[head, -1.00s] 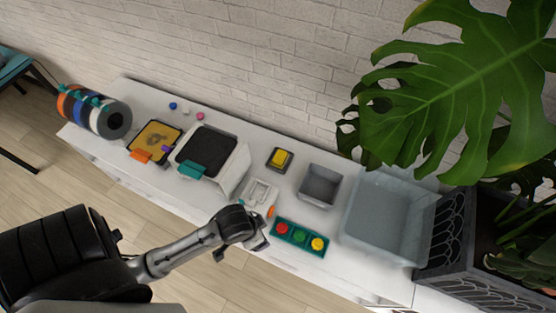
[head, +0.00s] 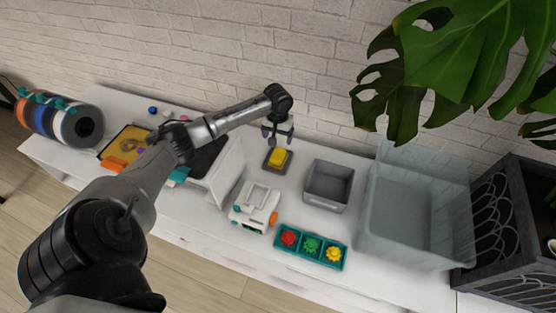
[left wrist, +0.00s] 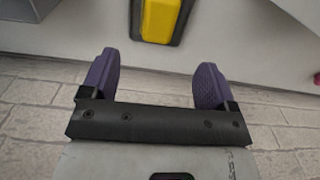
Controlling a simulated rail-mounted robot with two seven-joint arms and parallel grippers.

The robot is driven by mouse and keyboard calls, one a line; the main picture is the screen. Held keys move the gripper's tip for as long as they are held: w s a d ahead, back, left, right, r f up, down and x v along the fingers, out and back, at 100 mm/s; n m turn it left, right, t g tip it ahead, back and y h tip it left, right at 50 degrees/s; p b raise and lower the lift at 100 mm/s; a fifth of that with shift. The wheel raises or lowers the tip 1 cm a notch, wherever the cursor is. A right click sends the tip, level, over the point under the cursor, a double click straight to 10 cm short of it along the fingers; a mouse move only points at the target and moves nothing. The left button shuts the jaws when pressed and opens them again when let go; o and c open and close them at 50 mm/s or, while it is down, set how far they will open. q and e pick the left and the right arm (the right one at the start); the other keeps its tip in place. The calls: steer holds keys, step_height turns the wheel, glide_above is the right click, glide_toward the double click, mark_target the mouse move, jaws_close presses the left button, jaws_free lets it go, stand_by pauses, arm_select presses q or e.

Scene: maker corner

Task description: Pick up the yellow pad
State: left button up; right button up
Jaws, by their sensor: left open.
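The yellow pad (head: 278,155) sits on a small dark grey base (head: 268,165) on the white table. In the left wrist view the yellow pad (left wrist: 160,20) is at the top middle, beyond the fingertips and partly cut off by the frame edge. My left gripper (head: 277,137) is open and empty, above and just behind the pad, near the wall. Its purple fingers (left wrist: 154,75) show spread apart in the left wrist view and do not touch the pad. My right gripper is not in view.
A grey bin (head: 327,186) stands right of the pad, with a large clear tub (head: 415,215) beyond it. A white device (head: 252,207) and a teal tray (head: 335,263) with red, green and yellow pieces lie in front. The brick wall (head: 200,50) is close behind.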

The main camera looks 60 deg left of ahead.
mark_target(278, 154)
arm_select(q)
step_height(278, 154, down, 6)
steer(key=shift+d+f, duration=0.1)
steer(key=shift+f+b, duration=0.5)
steer(key=shift+f, duration=2.1)
steer(key=shift+c, duration=0.2)
steer(key=c, duration=1)
steer(key=shift+r, duration=0.15)
steer(key=shift+w+r, duration=0.1)
steer(key=shift+r, duration=0.5)
steer(key=r, duration=0.3)
steer(key=shift+a+p, duration=0.2)
steer(key=shift+p, duration=0.1)
steer(key=w+d+r, duration=0.2)
steer(key=d, duration=0.1)
steer(key=w+d+r, duration=0.2)
steer(key=w+d, duration=0.1)
steer(key=w+d+r, duration=0.2)
steer(key=d, duration=0.1)
steer(key=shift+w+d+r, duration=0.1)
steer(key=shift+w+r, duration=0.05)
steer(key=shift+r, duration=0.15)
